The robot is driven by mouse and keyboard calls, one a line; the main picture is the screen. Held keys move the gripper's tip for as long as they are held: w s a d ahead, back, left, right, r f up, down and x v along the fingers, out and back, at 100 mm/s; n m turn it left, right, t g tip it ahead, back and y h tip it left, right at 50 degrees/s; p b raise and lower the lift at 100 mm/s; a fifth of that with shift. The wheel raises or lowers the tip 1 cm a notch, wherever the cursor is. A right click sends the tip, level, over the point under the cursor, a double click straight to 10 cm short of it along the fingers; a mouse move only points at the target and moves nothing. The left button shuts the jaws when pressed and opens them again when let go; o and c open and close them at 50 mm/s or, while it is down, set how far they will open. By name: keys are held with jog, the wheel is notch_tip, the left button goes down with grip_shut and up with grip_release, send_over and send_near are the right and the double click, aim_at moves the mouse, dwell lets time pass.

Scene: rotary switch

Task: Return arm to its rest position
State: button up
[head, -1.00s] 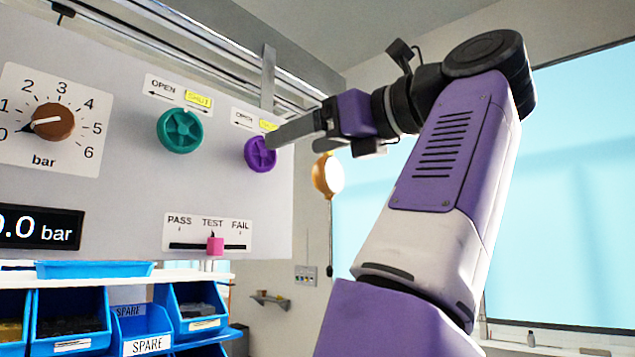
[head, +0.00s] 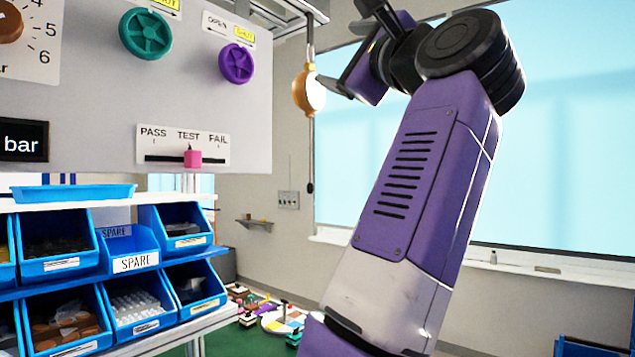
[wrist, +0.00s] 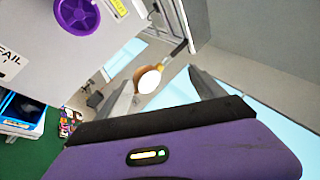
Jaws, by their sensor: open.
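My gripper (head: 334,82) is up at the top of the head view, right of the panel and clear of it. In the wrist view, its two grey fingers (wrist: 165,90) stand wide apart with nothing between them. The purple handwheel (head: 236,62) is on the panel, left of the gripper; it also shows in the wrist view (wrist: 77,16). The green handwheel (head: 145,33) is farther left. The brown rotary knob (head: 8,22) is cut off at the left edge, so its pointer cannot be read.
An orange round lamp (head: 308,92) hangs close left of my gripper. A pink slider (head: 192,157) sits near TEST on the panel. Blue bins (head: 133,262) fill the rack below. A window (head: 570,150) is behind my arm.

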jog(key=d+f+n+t+h, duration=0.1)
jog(key=d+f+n+h, duration=0.2)
jog(key=f, duration=0.8)
jog(key=d+f+n+t+h, duration=0.1)
jog(key=d+f+n+h, duration=0.15)
jog(key=f, duration=0.75)
jog(key=d+f+n+t+h, duration=0.15)
jog(key=f+n, duration=0.25)
jog(key=f, duration=0.7)
jog(key=s+d+f+n, duration=0.2)
jog(key=s+f, duration=0.2)
jog(key=f, duration=0.2)
jog(key=s+d+f+n, duration=0.1)
jog(key=s+f+n, duration=0.25)
jog(key=f, duration=0.25)
jog(key=s+d+f+n+g, duration=0.1)
jog(key=s+d+f+g, duration=0.1)
jog(key=s+f, duration=0.8)
jog(key=s+d+f+n+g+h+b, duration=0.1)
jog(key=s+f+g, duration=0.3)
jog(key=s+f, duration=0.5)
jog(key=s+d+f+n+g+h, duration=0.1)
jog(key=s+d+f+g, duration=0.2)
jog(key=s+f, duration=0.7)
jog(key=s, duration=1.3)
jog(key=shift+f, duration=0.3)
